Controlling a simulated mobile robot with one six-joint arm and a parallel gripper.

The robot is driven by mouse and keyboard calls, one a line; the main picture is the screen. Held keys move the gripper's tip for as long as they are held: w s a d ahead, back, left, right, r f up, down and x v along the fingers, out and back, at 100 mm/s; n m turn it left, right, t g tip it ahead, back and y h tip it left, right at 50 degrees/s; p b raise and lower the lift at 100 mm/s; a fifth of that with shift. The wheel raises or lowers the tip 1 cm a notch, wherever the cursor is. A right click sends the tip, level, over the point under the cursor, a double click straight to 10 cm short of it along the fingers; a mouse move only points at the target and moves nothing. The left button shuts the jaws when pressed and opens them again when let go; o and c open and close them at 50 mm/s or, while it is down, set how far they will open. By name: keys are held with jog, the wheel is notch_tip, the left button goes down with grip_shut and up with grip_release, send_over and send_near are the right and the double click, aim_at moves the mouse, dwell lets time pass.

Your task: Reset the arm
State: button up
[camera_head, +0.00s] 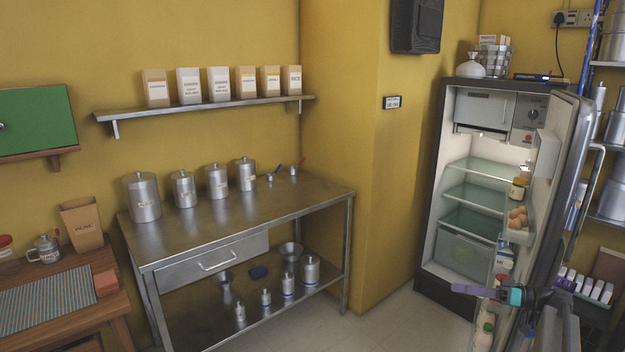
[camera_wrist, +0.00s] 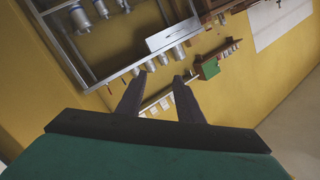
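My gripper (camera_head: 468,291) is at the lower right of the head view, in front of the open fridge door, with its fingers pointing left. In the wrist view my gripper (camera_wrist: 160,78) shows two dark fingers standing apart with nothing held between them. The wrist view is strongly turned, with the steel table (camera_wrist: 90,80) and canisters far beyond the fingertips. In the head view several lidded steel canisters (camera_head: 143,197) stand in a row on the steel table (camera_head: 240,222).
The fridge (camera_head: 435,225) stands open, its door (camera_head: 571,150) swung toward the right near my arm. A wall shelf (camera_head: 205,107) holds several labelled boxes. A wooden counter (camera_head: 100,262) is at the left, and racks stand at the right. Floor (camera_head: 400,320) between table and fridge is clear.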

jog(key=s+a+f+m+g+h+p, duration=0.15)
jog(key=s+a+f+g, duration=0.3)
jog(key=a+f, duration=0.85)
jog(key=s+a+f+g+p, duration=0.4)
jog(key=a+f, duration=0.6)
jog(key=a, duration=0.7)
jog(key=s+a+f+g+h+p, duration=0.1)
jog(key=s+a+f+g+h, duration=0.15)
jog(key=s+f, duration=0.45)
jog(key=s+a+f+g+h+p, duration=0.1)
jog(key=s+a+f+h, duration=0.15)
jog(key=s, duration=0.95)
jog(key=s+a+f+g+h, duration=0.2)
jog(key=s+a+f, duration=0.25)
jog(key=s, duration=0.45)
jog(key=s+d+f+m+h, duration=0.1)
jog(key=s+d+m+h, duration=0.1)
jog(key=d, duration=0.3)
jog(key=s+d+f+m+t+h, duration=0.1)
jog(key=s+d+f+m+h, duration=0.1)
jog(key=s+d+h, duration=0.2)
jog(key=shift+d+f, duration=0.2)
jog(key=shift+d, duration=0.85)
